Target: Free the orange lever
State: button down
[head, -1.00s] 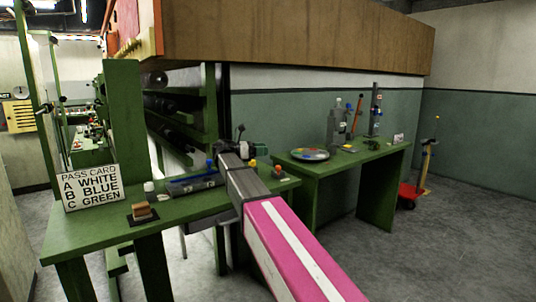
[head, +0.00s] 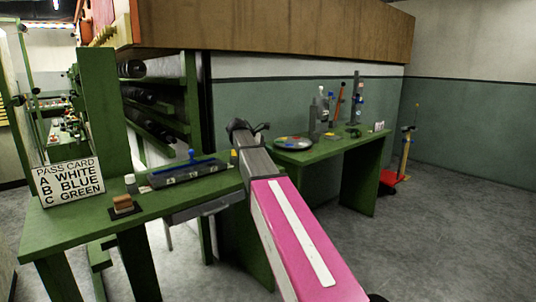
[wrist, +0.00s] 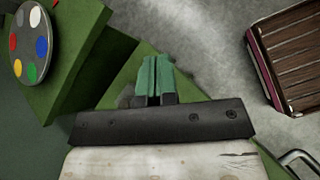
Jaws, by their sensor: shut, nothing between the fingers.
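No lever is clearly recognisable as the orange one. A thin orange-red upright piece (head: 338,101) stands at the back of the far green bench (head: 352,150) in the head view; I cannot tell if it is the lever or what holds it. My gripper (wrist: 155,77) shows in the wrist view with its green fingertips together and nothing between them. It is above a green surface (wrist: 112,88). In the head view my arm reaches forward past the right end of the near bench (head: 75,232), and its dark end stops short of the far bench.
A disc with coloured spots (head: 293,143) lies on the far bench. A tray with a blue handle (head: 188,172) and a pass card sign (head: 68,181) are on the near bench. A red trolley (head: 392,178) stands right. Floor between is clear.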

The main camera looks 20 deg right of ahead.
jog(key=d+f+m+t+y, duration=0.1)
jog(key=d+f+m+y, duration=0.1)
jog(key=d+m+y, duration=0.5)
jog(key=w+d+r+m+t+y, duration=0.1)
jog(key=d+r+m+t+y, duration=0.25)
jog(key=r+y, duration=0.5)
jog(key=shift+y, duration=0.65)
jog(key=x, duration=1)
jog(key=shift+s+d+f, duration=0.1)
jog(key=shift+d+f, duration=0.2)
jog(key=shift+f, duration=0.05)
jog(key=shift+s+a+f, duration=0.1)
jog(key=shift+a, duration=0.5)
jog(key=shift+s+a+f, duration=0.1)
jog(key=shift+a, duration=0.45)
jog(key=shift+s+a, duration=0.1)
jog(key=shift+a, duration=0.85)
